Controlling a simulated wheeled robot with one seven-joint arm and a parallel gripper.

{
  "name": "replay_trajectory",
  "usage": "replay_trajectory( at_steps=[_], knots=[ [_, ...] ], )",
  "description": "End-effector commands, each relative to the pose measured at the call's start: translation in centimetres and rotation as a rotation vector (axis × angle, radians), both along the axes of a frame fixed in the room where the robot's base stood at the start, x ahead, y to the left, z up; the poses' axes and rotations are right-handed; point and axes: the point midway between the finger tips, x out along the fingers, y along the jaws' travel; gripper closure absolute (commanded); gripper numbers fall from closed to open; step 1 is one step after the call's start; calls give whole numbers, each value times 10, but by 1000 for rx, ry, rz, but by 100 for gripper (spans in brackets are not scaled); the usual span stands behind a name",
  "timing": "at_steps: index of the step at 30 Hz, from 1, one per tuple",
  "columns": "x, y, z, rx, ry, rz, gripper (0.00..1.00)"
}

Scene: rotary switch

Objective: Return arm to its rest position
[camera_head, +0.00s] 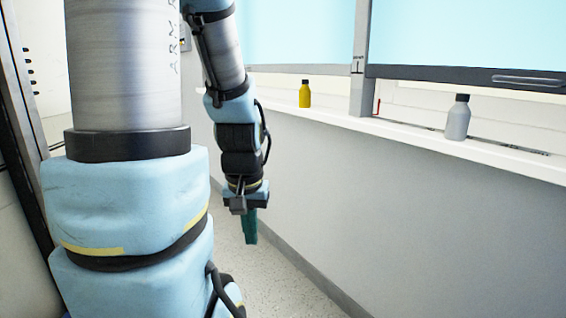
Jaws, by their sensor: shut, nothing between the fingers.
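My arm shows in the head view, large at the left, with its forearm bent downward in the middle. My gripper (250,238) hangs at the arm's end, pointing down, over the floor and left of the ledge. Its teal fingers are together, with nothing held. A small panel (185,43) on the far wall shows partly behind my arm; I cannot tell whether it is the rotary switch.
A white ledge (400,133) runs along the right wall (400,210), below large windows. A yellow bottle (305,95) and a grey bottle (458,119) stand on it. The speckled floor (285,290) is clear around the gripper. A dark frame (25,130) stands at the left edge.

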Motion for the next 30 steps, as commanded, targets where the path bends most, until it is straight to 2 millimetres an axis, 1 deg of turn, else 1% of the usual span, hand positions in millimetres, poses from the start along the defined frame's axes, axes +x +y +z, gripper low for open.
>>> replay_trajectory(
  at_steps=[1,15,18,21,24,27,30],
  knots=[
    [0,0,34,0,0,0,100],
    [0,0,180,0,1,0,100],
    [0,0,206,0,1,0,100],
    [0,0,224,0,1,0,100],
    [0,0,235,0,1,0,100],
    [0,0,239,0,1,0,100],
    [0,0,238,0,1,0,100]
  ],
)
